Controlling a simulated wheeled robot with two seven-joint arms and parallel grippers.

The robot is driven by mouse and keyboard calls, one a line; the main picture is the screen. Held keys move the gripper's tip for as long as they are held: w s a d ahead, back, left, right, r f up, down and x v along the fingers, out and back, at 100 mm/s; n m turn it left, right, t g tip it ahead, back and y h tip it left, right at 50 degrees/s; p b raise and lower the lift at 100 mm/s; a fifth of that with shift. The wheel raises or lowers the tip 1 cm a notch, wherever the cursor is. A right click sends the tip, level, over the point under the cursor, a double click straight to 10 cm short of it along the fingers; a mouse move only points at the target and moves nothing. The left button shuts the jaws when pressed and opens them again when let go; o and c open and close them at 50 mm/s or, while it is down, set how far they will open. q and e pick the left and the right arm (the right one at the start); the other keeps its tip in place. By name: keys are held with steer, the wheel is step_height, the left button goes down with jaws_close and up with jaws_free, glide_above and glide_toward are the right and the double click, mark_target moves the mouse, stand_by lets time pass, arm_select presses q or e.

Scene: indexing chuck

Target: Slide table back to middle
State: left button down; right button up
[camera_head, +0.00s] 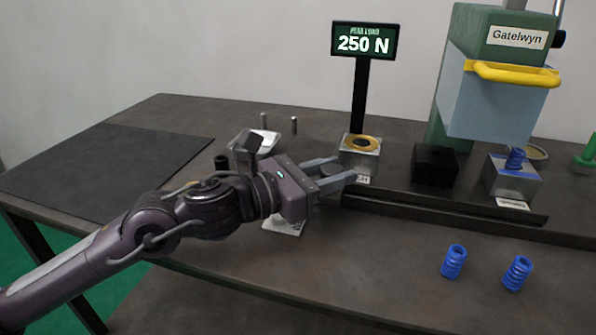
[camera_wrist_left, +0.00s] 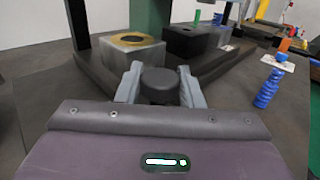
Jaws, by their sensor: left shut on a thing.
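My left gripper (camera_head: 345,169) is shut on a dark round knob (camera_wrist_left: 160,85) at the left end of the slide table, with one finger on each side. The slide table carries a metal block with a gold ring (camera_head: 361,144), a black block (camera_head: 434,165) and a metal block (camera_head: 513,180) holding a blue spring (camera_head: 515,159). These blocks sit in a row along a dark rail (camera_head: 440,208). The block with the spring stands at the right, below the green press (camera_head: 508,38). My right gripper is not in view.
A yellow bar (camera_head: 512,75) and clear guard front the press. A display (camera_head: 364,42) reads 250 N. A dark mat (camera_head: 95,170) lies at left. The front table middle is clear.

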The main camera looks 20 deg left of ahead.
arm_select(q)
steer(key=d+b, duration=0.1)
steer(key=d, duration=0.4)
steer(key=shift+d+f, duration=0.1)
steer(key=shift+d, duration=0.1)
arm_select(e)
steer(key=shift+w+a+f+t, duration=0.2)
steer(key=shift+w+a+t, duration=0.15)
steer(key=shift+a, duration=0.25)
arm_select(q)
steer(key=shift+a, duration=0.1)
steer(key=c, duration=1)
jaws_free()
steer(key=shift+s, duration=0.1)
steer(key=shift+c, duration=0.2)
steer(key=b+v, duration=0.1)
steer(key=v, duration=0.5)
steer(key=shift+a+f, duration=0.1)
steer(key=shift+v, duration=0.75)
steer(key=shift+s, duration=0.1)
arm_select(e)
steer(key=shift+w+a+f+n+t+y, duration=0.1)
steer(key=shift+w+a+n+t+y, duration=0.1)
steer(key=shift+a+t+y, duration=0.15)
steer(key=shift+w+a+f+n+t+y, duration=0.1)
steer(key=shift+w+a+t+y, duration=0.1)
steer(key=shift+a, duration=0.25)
